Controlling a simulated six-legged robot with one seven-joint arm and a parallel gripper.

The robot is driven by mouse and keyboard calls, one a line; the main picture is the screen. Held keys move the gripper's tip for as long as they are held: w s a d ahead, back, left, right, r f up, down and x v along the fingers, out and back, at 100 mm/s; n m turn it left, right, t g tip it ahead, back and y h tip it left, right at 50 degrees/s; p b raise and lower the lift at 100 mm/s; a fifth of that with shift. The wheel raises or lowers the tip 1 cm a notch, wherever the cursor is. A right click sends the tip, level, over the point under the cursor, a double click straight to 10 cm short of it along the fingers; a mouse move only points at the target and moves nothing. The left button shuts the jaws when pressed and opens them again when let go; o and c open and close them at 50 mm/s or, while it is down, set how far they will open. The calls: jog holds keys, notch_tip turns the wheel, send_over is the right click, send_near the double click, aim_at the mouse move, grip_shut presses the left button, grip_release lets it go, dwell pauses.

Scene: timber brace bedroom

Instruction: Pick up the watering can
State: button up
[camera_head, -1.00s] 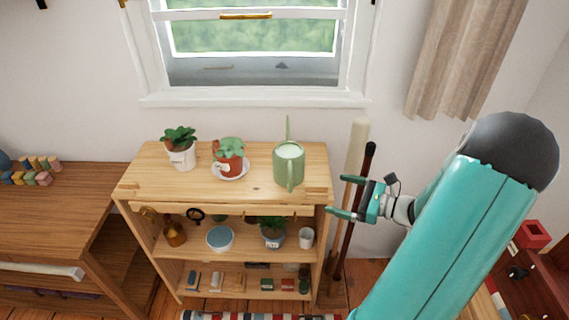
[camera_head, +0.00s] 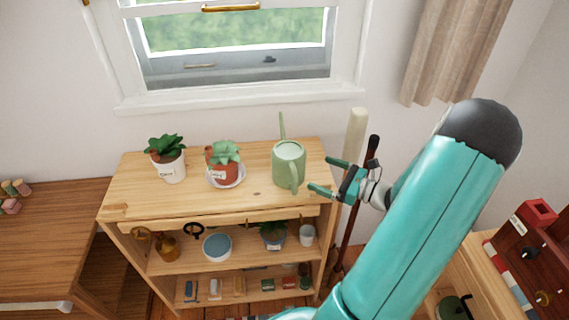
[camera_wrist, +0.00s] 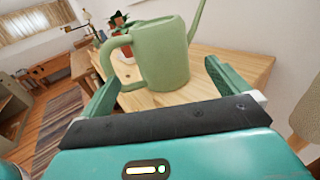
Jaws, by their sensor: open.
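The green watering can (camera_head: 289,163) stands upright at the right end of the wooden shelf's top (camera_head: 250,197). Its spout points toward the window and its handle faces the front. My gripper (camera_head: 318,175) is open just right of the can, with its fingers pointing at it. In the wrist view, the can (camera_wrist: 162,55) stands ahead, between and beyond the two open fingers (camera_wrist: 158,85). Its handle loop is at the left and its spout at the upper right. The fingers look apart from the can.
Two potted plants, one in a white pot (camera_head: 169,165) and one in a terracotta pot (camera_head: 222,167), stand left of the can. Long poles (camera_head: 354,150) lean against the wall behind my gripper. The window (camera_head: 235,55) is behind the shelf. The shelf top's front is clear.

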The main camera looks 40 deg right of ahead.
aim_at(288, 160)
jog(key=x, duration=1.2)
jog(key=shift+w+a, duration=0.1)
jog(key=c, duration=1.6)
jog(key=shift+r, duration=0.1)
